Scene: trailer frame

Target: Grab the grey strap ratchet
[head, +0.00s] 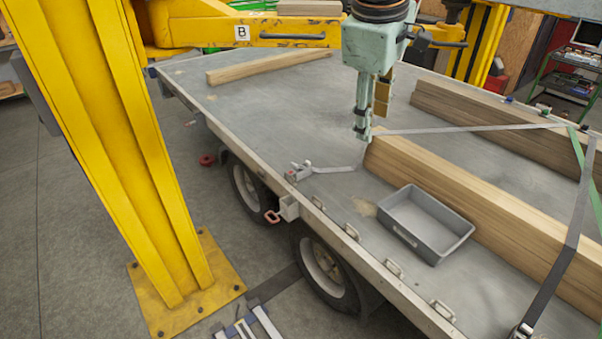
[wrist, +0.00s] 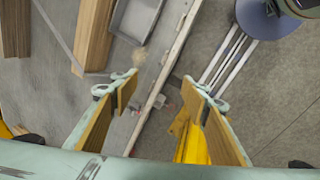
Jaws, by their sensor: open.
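A small grey strap ratchet (head: 298,171) lies near the trailer's left edge in the head view, with a short grey strap running from it to the right across the deck. In the wrist view a small greyish piece near the deck edge (wrist: 137,107) appears to be the same ratchet. My gripper (head: 370,122) is open and empty, above the deck and to the right of the ratchet, near the end of a timber beam. In the wrist view its fingers (wrist: 160,80) are wide apart with nothing between them, and the ratchet shows lower left of their middle.
A grey tray (head: 405,238) sits beside a long timber beam (head: 480,208). Straps cross the beams, and another metal ratchet (head: 522,331) shows at the bottom right. A yellow column (head: 120,130) stands left of the trailer. The deck around the grey ratchet is mostly clear.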

